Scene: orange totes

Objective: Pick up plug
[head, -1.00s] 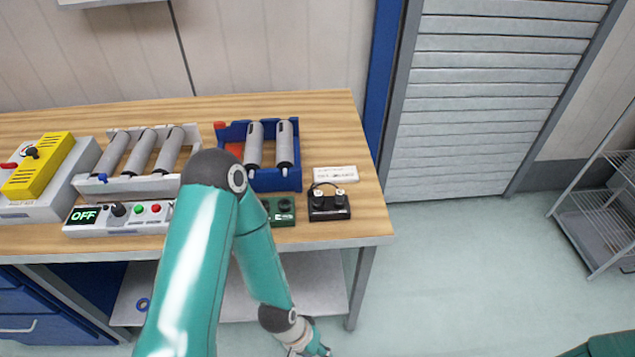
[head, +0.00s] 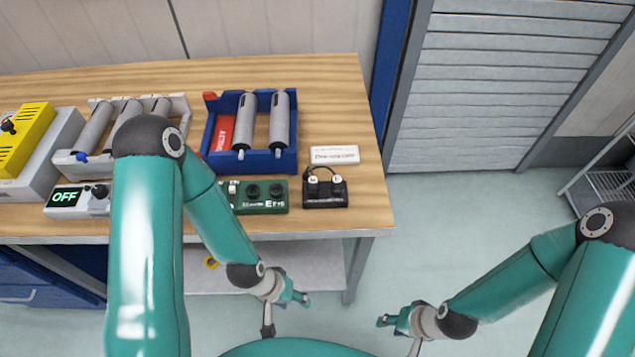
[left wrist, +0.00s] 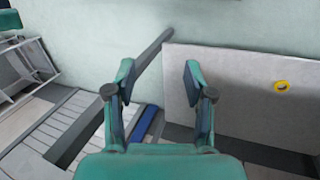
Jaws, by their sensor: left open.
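Two small white-topped plugs, the left one (head: 313,180) and the right one (head: 337,180), stand in a black block (head: 325,201) near the bench's front right. A dark cable loops from them. A green block (head: 262,205) with dark round sockets sits just left of it. My left gripper (head: 285,316) is open and empty, low in front of the bench and below its top. Its two spread fingers show in the left wrist view (left wrist: 158,78), with no plug between them. My right gripper (head: 397,335) looks open and empty, right of the left one, over the floor.
A white label plate (head: 334,155) lies behind the black block. A blue tray (head: 289,161) holds grey cylinders. The bench edge (head: 290,236) and lower shelf (head: 319,261) are near my left gripper. A yellow ring (left wrist: 281,86) lies on the shelf.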

